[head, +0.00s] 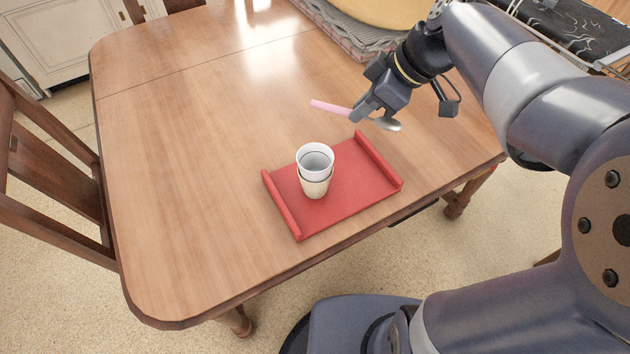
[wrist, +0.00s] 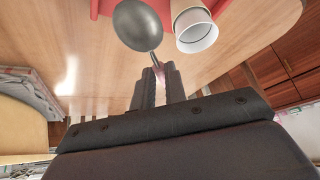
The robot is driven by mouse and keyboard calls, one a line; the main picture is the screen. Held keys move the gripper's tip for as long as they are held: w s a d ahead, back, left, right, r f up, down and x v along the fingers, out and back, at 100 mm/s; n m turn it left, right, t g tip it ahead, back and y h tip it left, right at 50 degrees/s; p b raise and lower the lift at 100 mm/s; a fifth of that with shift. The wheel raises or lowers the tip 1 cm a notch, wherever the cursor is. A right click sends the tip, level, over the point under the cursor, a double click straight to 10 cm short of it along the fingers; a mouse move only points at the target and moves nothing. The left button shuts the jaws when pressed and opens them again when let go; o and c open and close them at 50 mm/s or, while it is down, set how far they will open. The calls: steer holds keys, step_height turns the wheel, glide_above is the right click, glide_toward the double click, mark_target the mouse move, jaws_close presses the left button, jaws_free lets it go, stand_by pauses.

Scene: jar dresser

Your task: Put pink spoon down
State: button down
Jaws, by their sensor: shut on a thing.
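The pink spoon (head: 331,108) is held in my gripper (head: 360,114), with its pink handle out to the left and its metal bowl out to the right in the head view. My gripper is shut on it, above the table near the far right side of the red tray. In the wrist view the spoon's grey bowl (wrist: 138,25) shows large beyond the fingers (wrist: 160,82), with a bit of pink between them. Any gap between spoon and table is hard to judge.
A red tray (head: 362,204) with two raised sides lies on the wooden table (head: 190,150). White and cream cups (head: 315,172), apparently stacked, stand on it; they also show in the wrist view (wrist: 195,30). The table's left is clear. A chair (head: 50,160) stands at the left.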

mark_target(339, 176)
steer(key=shift+s+a+r+n, duration=0.25)
steer(key=shift+a+n, duration=0.05)
steer(key=shift+a, duration=0.1)
steer(key=shift+g, duration=0.3)
step_height(339, 176, down, 18)
steer(key=b, duration=0.3)
steer(key=shift+s+a+r, duration=0.1)
steer(key=c, duration=1.9)
jaws_free()
steer(key=o, duration=0.4)
steer(key=shift+o, duration=0.2)
